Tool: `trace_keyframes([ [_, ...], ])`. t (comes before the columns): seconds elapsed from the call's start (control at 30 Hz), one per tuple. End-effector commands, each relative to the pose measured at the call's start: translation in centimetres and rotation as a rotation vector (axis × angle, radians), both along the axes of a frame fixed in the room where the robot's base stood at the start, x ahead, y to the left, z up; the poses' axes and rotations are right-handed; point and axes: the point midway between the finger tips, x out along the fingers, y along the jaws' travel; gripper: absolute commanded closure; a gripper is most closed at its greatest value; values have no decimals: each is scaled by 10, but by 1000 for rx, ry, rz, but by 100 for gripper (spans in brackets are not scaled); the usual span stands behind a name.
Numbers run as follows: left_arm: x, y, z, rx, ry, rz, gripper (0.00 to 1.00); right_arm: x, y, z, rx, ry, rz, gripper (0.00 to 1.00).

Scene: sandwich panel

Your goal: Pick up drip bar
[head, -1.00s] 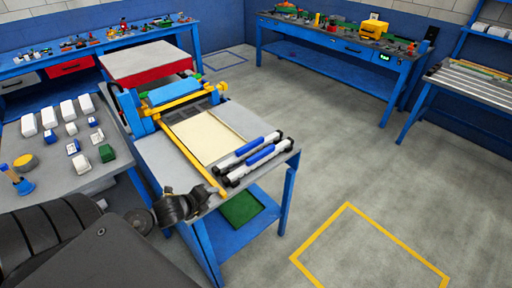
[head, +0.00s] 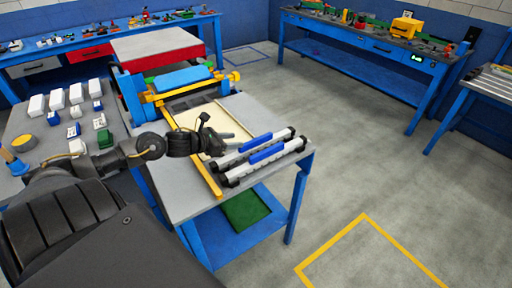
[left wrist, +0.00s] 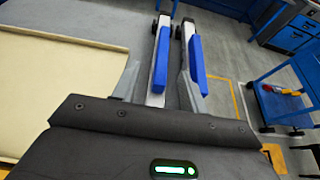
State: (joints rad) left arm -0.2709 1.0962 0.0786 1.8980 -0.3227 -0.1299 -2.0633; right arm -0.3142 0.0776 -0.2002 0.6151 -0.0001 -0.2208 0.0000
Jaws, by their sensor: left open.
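Two white bars with blue grips and black ends, which look like drip bars, lie side by side on the right of the blue cart's grey top. The nearer-to-sheet bar (head: 232,158) and the outer bar (head: 285,145) also show in the left wrist view, as the left bar (left wrist: 160,60) and the right bar (left wrist: 197,65). My left gripper (head: 228,138) is open and empty, above the cart beside the bars. In the left wrist view its fingers (left wrist: 157,88) appear either side of the left bar's lower end; contact cannot be told. My right gripper is not in view.
A cream sheet (head: 195,118) lies in the yellow-railed frame (head: 208,178) left of the bars. A blue roller (head: 182,79) stands behind it. A grey side table (head: 50,135) holds several white blocks. Floor right of the cart is clear.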

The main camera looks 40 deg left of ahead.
Motion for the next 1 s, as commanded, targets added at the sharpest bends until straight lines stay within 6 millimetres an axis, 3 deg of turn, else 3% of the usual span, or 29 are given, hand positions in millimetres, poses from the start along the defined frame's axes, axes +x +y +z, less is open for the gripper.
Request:
trace_keyframes([
  [0.2, 22, -5, -8, -3, -3, 5, 56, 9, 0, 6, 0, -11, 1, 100],
  [0.4, 31, -9, -14, -2, 0, 4, 56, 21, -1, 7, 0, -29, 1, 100],
  [0.6, 34, -11, -14, -4, 0, 5, 56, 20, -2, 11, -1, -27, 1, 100],
  [0.8, 57, -24, -21, -8, -1, 6, 56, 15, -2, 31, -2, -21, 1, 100],
  [1.0, 73, -28, -33, -2, 1, 5, 56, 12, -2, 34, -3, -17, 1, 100],
])
